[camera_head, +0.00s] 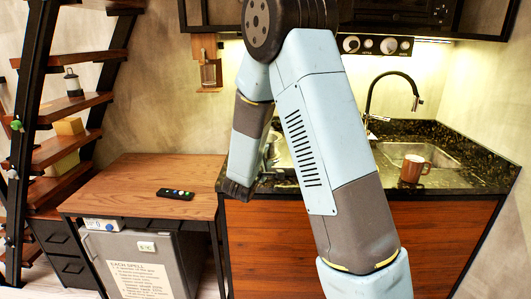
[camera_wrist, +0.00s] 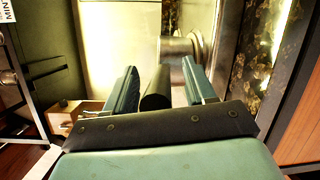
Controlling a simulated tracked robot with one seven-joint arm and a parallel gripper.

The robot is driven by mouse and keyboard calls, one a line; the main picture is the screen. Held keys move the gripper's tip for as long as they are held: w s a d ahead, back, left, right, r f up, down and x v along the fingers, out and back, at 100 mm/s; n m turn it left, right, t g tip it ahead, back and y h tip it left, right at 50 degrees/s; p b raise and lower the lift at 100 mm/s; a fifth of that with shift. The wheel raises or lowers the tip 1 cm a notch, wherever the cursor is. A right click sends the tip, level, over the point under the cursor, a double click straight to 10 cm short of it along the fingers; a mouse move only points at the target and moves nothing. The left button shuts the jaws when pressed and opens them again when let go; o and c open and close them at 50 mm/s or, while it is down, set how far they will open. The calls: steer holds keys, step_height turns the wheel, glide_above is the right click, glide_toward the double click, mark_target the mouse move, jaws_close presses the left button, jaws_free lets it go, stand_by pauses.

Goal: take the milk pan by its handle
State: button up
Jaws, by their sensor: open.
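The milk pan (camera_wrist: 180,46) shows in the wrist view as a shiny silver body beyond my fingers. Its dark, rounded handle (camera_wrist: 156,88) points back toward me and lies between the two fingers. My gripper (camera_wrist: 161,82) is open, with one finger on each side of the handle. In the head view my gripper (camera_head: 237,190) is at the left front edge of the counter. A silvery part of the pan (camera_head: 270,152) shows there, mostly hidden behind my arm.
The dark stone counter (camera_head: 455,181) holds a brown mug (camera_head: 414,169) by the sink (camera_head: 418,154) and black tap (camera_head: 390,90). Left of it, a lower wooden table (camera_head: 140,180) carries a dark remote (camera_head: 175,193). Stairs (camera_head: 65,150) stand at far left.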

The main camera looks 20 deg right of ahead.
steer(key=shift+c, duration=0.2)
jaws_close()
stand_by(0.3)
